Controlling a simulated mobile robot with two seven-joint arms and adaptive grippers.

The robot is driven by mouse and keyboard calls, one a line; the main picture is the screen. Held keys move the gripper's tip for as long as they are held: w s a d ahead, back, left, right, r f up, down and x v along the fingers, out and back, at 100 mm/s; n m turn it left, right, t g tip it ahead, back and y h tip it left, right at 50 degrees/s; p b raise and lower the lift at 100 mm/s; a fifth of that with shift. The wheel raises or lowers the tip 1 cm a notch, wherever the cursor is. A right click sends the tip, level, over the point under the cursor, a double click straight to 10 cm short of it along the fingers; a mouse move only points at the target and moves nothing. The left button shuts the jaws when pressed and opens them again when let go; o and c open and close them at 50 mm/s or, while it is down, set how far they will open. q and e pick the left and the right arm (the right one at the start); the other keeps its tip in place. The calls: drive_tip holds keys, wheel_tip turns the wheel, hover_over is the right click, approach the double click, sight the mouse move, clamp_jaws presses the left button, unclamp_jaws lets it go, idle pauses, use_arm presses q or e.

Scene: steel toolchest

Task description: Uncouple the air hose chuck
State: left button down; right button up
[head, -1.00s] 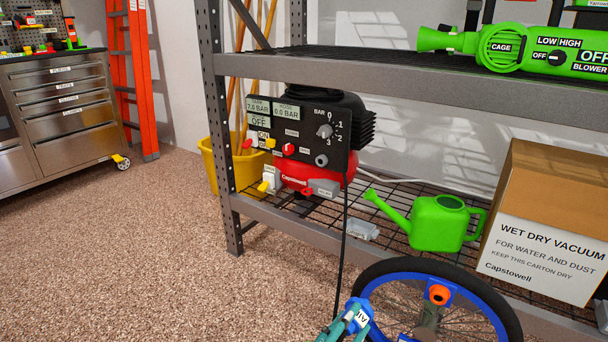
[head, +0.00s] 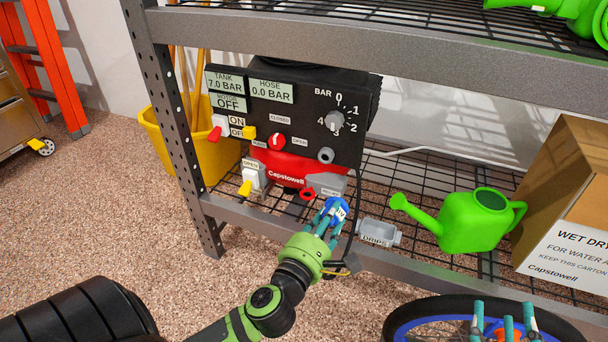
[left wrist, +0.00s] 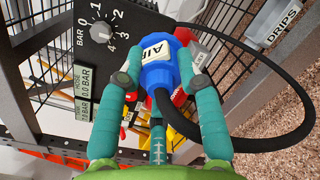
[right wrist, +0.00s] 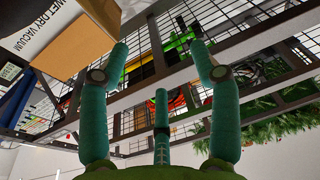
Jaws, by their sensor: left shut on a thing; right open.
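The blue air hose chuck (head: 334,208), marked AIR, is gripped in my left gripper (head: 328,218), in front of the compressor's lower right corner. In the left wrist view the chuck (left wrist: 158,72) sits between the fingers, and its black hose (left wrist: 290,75) loops to the right. The chuck is clear of the bicycle wheel (head: 420,308). My right gripper (head: 505,318) is open and empty over the wheel, near an orange part. The compressor panel (head: 300,118) reads tank 7.0 bar, hose 0.0 bar and motor off.
The steel shelf edge (head: 440,285) runs along the front, with an upright (head: 165,110) at the left. A grey DRIPS tray (head: 379,234), green watering can (head: 475,220) and carton (head: 575,200) stand on the lower shelf. A yellow bucket (head: 165,145) stands behind the upright.

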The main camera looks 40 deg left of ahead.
drive_tip(key=s+d+f+g+h+p, duration=0.1)
drive_tip(key=s+d+f+g+p, duration=0.15)
drive_tip(key=f, duration=0.35)
drive_tip(key=s+d+f+m+g+h+p, duration=0.1)
drive_tip(key=f+g+h, duration=0.1)
drive_tip(key=f+g, duration=0.3)
drive_tip(key=s+d+f+g+h+p, duration=0.1)
drive_tip(key=d+f+g+p, duration=0.1)
drive_tip(key=f, duration=0.6)
use_arm(q)
drive_tip(key=w+a+f+m+y+p, duration=0.1)
drive_tip(key=w+a+m+p, duration=0.1)
drive_tip(key=w+a, duration=0.3)
drive_tip(key=a, duration=0.4)
drive_tip(key=shift+a+f+m+y, duration=0.3)
drive_tip(key=shift+a+y, duration=0.05)
drive_tip(key=shift+y, duration=0.05)
use_arm(e)
drive_tip(key=s+d+f+g, duration=0.2)
drive_tip(key=s+f+g, duration=0.1)
drive_tip(key=s, duration=0.3)
drive_tip(key=s+d+f+m+g+h, duration=0.1)
drive_tip(key=s+d+f+g, duration=0.1)
drive_tip(key=s+f+g, duration=0.2)
drive_tip(key=s+f, duration=0.1)
drive_tip(key=s, duration=0.2)
drive_tip(key=shift+d+f+h, duration=0.15)
drive_tip(key=shift+f+h, duration=0.15)
drive_tip(key=shift+f, duration=0.05)
